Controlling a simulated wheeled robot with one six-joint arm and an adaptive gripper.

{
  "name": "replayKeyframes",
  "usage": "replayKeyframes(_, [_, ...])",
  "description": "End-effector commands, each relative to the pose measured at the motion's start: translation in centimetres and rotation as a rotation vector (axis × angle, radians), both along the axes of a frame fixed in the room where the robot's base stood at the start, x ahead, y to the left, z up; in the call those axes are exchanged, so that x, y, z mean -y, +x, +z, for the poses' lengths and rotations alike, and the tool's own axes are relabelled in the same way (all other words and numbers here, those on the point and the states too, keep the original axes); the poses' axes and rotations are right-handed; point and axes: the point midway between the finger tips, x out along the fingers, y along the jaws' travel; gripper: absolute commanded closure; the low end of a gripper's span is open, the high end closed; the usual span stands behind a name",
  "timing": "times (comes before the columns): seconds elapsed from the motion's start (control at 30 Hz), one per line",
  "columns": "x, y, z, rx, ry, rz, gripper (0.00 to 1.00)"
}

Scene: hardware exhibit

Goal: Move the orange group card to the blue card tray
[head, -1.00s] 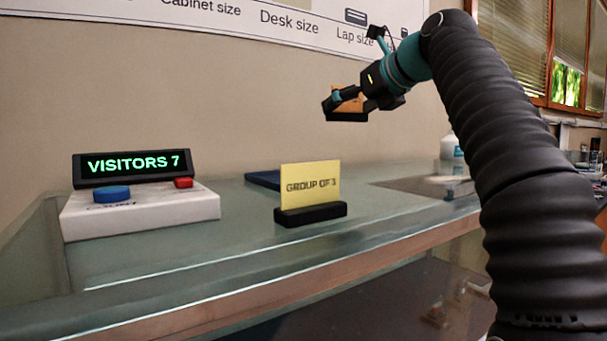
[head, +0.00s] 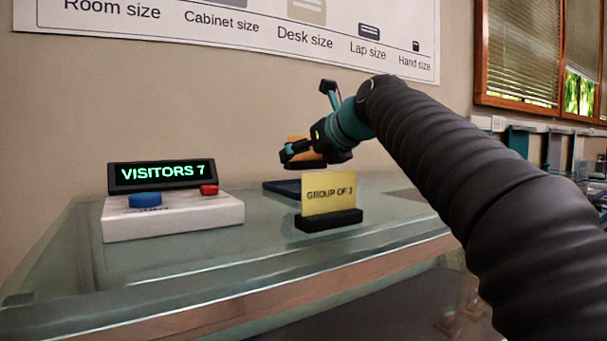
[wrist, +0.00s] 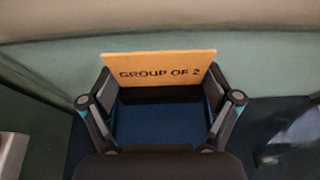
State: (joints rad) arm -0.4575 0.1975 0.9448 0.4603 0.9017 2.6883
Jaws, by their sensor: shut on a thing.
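The orange card (wrist: 160,66), marked "GROUP OF 2", is between the fingers of my gripper (wrist: 160,100) in the wrist view. In the head view a small orange part of the card (head: 297,148) shows at my gripper (head: 302,154), which is shut on it. The blue card tray (head: 283,186) lies on the glass counter behind the yellow card. My gripper and the card are above the tray. In the wrist view the dark blue tray (wrist: 160,125) fills the space below the card. The gap between card and tray cannot be judged exactly.
A yellow card (head: 329,190), "GROUP OF 3", stands in a black holder (head: 330,220) just in front of the tray. A white button box (head: 175,218) with a "VISITORS 7" display (head: 162,174) is to the left. The glass counter (head: 150,262) is clear in front.

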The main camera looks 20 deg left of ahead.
Motion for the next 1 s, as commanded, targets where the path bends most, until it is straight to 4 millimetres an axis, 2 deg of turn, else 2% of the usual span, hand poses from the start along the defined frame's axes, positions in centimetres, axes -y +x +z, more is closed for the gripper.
replayKeyframes(0.4, [-1.2, -0.7, -3.4, -0.001, 0.000, 0.020, 0.43])
replayKeyframes(0.87, [-1.1, -0.7, -4.0, 0.000, 0.000, 0.019, 0.43])
replayKeyframes(0.9, [-1.1, -0.7, -4.0, 0.000, 0.000, 0.018, 0.06])
replayKeyframes(0.93, [-1.1, -0.7, -4.0, 0.000, 0.000, 0.018, 0.00])
replayKeyframes(1.0, [-1.0, -0.6, -4.0, 0.000, 0.000, 0.018, 0.00])
